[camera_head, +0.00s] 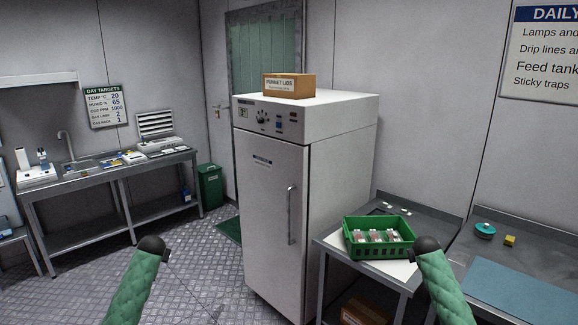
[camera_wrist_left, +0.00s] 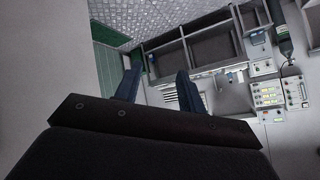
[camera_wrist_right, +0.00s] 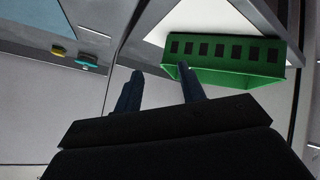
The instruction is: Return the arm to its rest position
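My two arms show in the head view as green-sleeved links with dark round ends, one at the lower left and one at the lower right; the grippers themselves are out of that view. In the left wrist view my left gripper (camera_wrist_left: 158,88) has its two dark fingers apart with nothing between them. In the right wrist view my right gripper (camera_wrist_right: 160,85) also has its fingers apart and empty. A green crate (camera_head: 382,252) with several small packs stands on a side table; it also shows in the right wrist view (camera_wrist_right: 225,72), beyond the right finger.
A tall white cabinet (camera_head: 265,210) stands in the middle with a cardboard box (camera_head: 289,86) on top. A metal bench (camera_head: 110,175) with a sink is at the left. A table with a blue mat (camera_head: 520,292) is at the right. The floor (camera_head: 185,265) at front left is clear.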

